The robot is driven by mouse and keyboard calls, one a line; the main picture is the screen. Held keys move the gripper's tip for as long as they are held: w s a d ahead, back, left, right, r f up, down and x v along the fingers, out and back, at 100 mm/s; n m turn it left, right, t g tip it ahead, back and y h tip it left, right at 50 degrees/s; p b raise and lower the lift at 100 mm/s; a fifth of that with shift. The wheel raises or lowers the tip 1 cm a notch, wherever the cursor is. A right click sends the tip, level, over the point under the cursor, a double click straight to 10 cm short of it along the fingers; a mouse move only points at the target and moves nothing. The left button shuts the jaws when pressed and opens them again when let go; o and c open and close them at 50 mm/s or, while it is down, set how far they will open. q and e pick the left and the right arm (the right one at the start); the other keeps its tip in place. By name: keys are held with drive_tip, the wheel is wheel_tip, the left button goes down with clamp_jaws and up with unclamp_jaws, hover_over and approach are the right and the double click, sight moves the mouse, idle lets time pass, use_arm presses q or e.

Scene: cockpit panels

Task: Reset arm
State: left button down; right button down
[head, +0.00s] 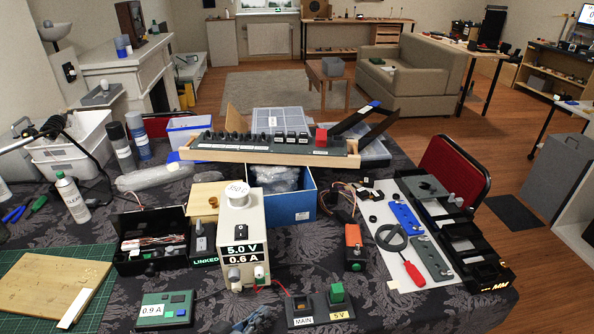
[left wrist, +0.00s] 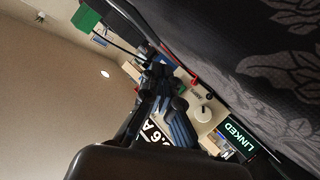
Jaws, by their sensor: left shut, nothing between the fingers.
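My left gripper (head: 257,319) shows at the bottom edge of the head view, in front of the cream power unit (head: 240,240) reading 5.0 V and 0.6 A. It also shows in the left wrist view (left wrist: 172,85) as dark fingers, shut and empty. To its right is the MAIN 5 V panel (head: 308,322) with a green block (head: 337,293). To its left is a green box (head: 165,310) reading 0.9 A. The LINKED switch box (head: 203,245) stands left of the power unit; its label shows in the left wrist view (left wrist: 237,137). My right gripper is not in view.
A wooden-framed switch panel (head: 270,148) stands at the back. A blue box (head: 290,205) is behind the power unit. A cutting board (head: 50,285) lies at left.

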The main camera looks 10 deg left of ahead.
use_arm(q)
drive_tip(key=shift+s+d, duration=0.15)
drive_tip(key=shift+s, duration=0.2)
drive_tip(key=s+a+r+m+g+y, duration=0.1)
drive_tip(key=s+a+g+y, duration=0.3)
drive_tip(key=s, duration=0.6)
drive_tip(key=s+a+r+m+g+y, duration=0.15)
drive_tip(key=s+g, duration=0.35)
drive_tip(key=s, duration=0.6)
wheel_tip(320, 180, down, 28)
drive_tip(key=s+g, duration=0.2)
drive_tip(key=s+a+f, duration=0.1)
drive_tip(key=s+f, duration=0.6)
drive_tip(key=s, duration=0.1)
drive_tip(key=s+a+f+g+y, duration=0.1)
drive_tip(key=s+a+f, duration=0.1)
drive_tip(key=s+f, duration=0.5)
drive_tip(key=shift+s+a+f, duration=0.2)
drive_tip(key=shift+s+a, duration=0.05)
drive_tip(key=shift+s, duration=0.3)
drive_tip(key=shift+s, duration=0.1)
